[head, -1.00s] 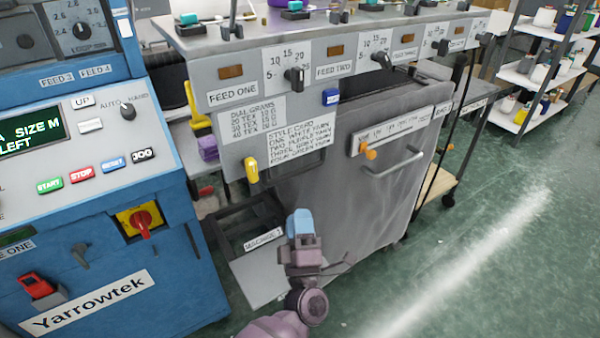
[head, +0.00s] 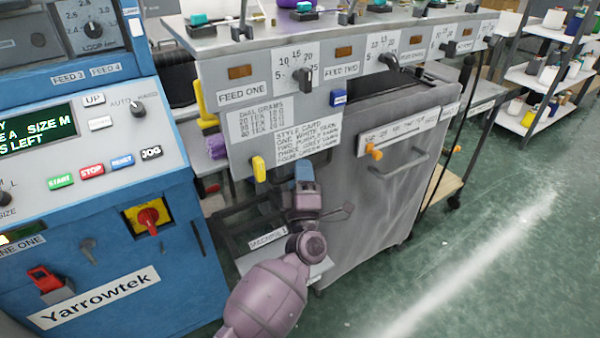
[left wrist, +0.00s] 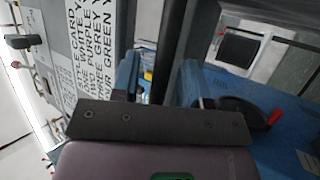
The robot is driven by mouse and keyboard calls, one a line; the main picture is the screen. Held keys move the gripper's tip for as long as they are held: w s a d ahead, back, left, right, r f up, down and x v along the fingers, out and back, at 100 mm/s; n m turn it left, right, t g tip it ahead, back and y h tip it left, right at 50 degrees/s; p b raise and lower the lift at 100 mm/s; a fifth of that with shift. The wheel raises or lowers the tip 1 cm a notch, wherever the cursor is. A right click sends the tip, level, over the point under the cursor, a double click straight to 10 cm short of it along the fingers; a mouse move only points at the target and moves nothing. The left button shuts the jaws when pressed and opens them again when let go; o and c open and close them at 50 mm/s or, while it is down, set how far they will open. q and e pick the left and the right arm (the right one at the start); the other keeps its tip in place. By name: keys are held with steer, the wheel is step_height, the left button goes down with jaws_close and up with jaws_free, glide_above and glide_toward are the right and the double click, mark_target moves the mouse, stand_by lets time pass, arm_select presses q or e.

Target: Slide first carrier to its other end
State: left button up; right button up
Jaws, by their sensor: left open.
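An orange knob (head: 373,152) sits at the left end of a pale marked strip (head: 410,130) on the front of the grey unit. It looks like a slider, but I cannot tell for sure that it is the first carrier. A yellow handle (head: 258,168) and a blue block (head: 338,97) are on the panel under the feed dials. My left gripper (head: 304,172) is in front of the style card, right of the yellow handle and left of the orange knob. Its blue fingers (left wrist: 158,80) are apart in the left wrist view, with nothing clearly held. My right gripper is not in view.
The blue Yarrowtek cabinet (head: 110,255) with its buttons and red switch stands at the left. A grey bar handle (head: 400,162) projects below the marked strip. Shelves (head: 525,80) with cones stand at the back right. The green floor (head: 500,240) at the right is clear.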

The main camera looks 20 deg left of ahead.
arm_select(q)
steer(key=shift+c, duration=0.3)
jaws_close()
steer(key=shift+r, duration=0.1)
